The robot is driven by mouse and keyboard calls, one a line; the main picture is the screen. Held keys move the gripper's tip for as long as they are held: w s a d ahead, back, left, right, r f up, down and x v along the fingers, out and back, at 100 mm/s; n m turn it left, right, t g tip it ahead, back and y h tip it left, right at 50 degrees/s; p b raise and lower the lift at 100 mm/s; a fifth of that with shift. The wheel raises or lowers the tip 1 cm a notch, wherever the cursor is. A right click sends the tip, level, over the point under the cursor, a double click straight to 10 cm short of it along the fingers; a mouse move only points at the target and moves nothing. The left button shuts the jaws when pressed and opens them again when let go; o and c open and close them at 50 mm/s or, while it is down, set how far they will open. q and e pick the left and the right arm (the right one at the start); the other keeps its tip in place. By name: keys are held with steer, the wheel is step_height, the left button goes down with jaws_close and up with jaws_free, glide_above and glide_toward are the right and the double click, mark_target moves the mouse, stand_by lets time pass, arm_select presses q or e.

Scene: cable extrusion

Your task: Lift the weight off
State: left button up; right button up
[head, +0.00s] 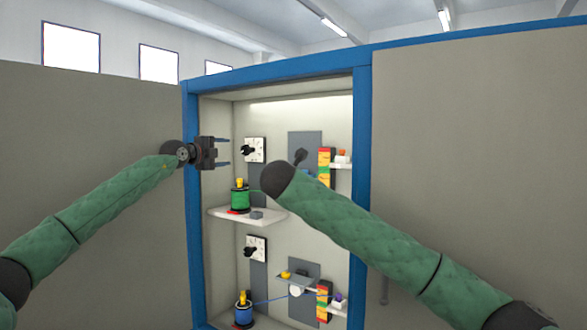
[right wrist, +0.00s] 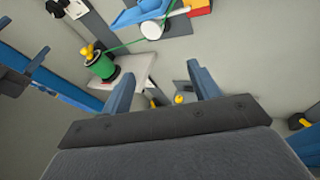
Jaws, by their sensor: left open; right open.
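I cannot tell for sure which piece is the weight. A yellow knob-shaped piece (head: 239,183) sits on top of a green spool (head: 240,199) on the upper white shelf. Both also show in the right wrist view, the yellow piece (right wrist: 88,50) above the green spool (right wrist: 103,67). Another yellow piece (head: 286,274) sits on the lower grey platform. My left gripper (head: 226,152) is open and empty, left of the upper dial. My right gripper (right wrist: 160,70) is open with nothing between its fingers; in the head view my right arm hides it and part of the upper unit.
A blue-framed cabinet (head: 362,130) encloses both units. The upper white shelf (head: 222,217) also bears a small grey block (head: 257,215). Below stands a blue spool (head: 243,314). Stacked coloured blocks (head: 324,165) stand at the right. A green cable (right wrist: 125,45) runs from the green spool.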

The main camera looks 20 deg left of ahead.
step_height(320, 180, up, 6)
steer(key=w+n+t+h, duration=0.1)
steer(key=w+n, duration=0.1)
steer(key=x, duration=1.1)
steer(key=shift+w+r, duration=0.15)
steer(key=shift+w, duration=0.05)
steer(key=shift+c, duration=0.4)
steer(key=shift+s+d+r, duration=0.1)
steer(key=shift+d, duration=0.15)
steer(key=c, duration=0.9)
steer(key=o, duration=0.7)
steer(key=shift+o, duration=1.4)
steer(key=shift+a, duration=0.45)
steer(key=shift+d, duration=0.2)
